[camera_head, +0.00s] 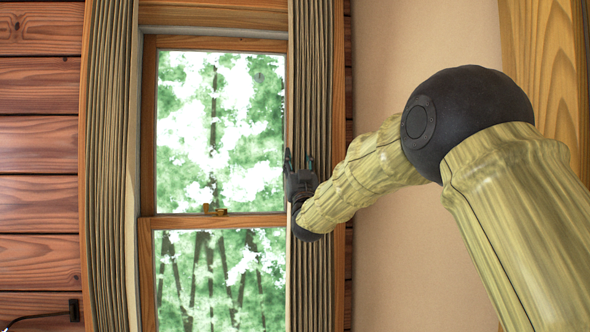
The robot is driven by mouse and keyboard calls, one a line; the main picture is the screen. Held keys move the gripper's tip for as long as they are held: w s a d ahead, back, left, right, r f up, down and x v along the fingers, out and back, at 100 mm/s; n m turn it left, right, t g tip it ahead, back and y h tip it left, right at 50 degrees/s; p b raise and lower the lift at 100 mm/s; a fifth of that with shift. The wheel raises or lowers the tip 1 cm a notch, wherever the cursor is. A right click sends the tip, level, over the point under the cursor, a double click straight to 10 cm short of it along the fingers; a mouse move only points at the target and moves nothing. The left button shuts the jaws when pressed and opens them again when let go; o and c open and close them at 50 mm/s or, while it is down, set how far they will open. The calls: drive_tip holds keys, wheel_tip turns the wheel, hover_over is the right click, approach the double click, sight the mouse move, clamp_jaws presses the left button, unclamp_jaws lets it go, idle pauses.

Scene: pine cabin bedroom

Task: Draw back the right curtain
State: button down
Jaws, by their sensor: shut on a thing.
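The right curtain (317,85) is a narrow, pleated, grey-brown striped panel. It hangs gathered along the right side of the window, and the glass beside it is uncovered. My gripper (299,160) is at the curtain's left edge, about mid-height, with its dark fingers pointing up. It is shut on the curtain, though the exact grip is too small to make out. My wrist and forearm hide part of the curtain's middle. The left curtain (108,160) hangs gathered at the window's left side.
The wooden window (149,120) has two panes and a brass latch (214,210) on the middle rail. A beige panel (425,40) and wooden post (545,50) stand right.

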drive_tip(key=shift+w+d, duration=0.1)
drive_tip(key=shift+d, duration=0.6)
drive_tip(key=c, duration=0.9)
unclamp_jaws()
drive_tip(key=v, duration=1.2)
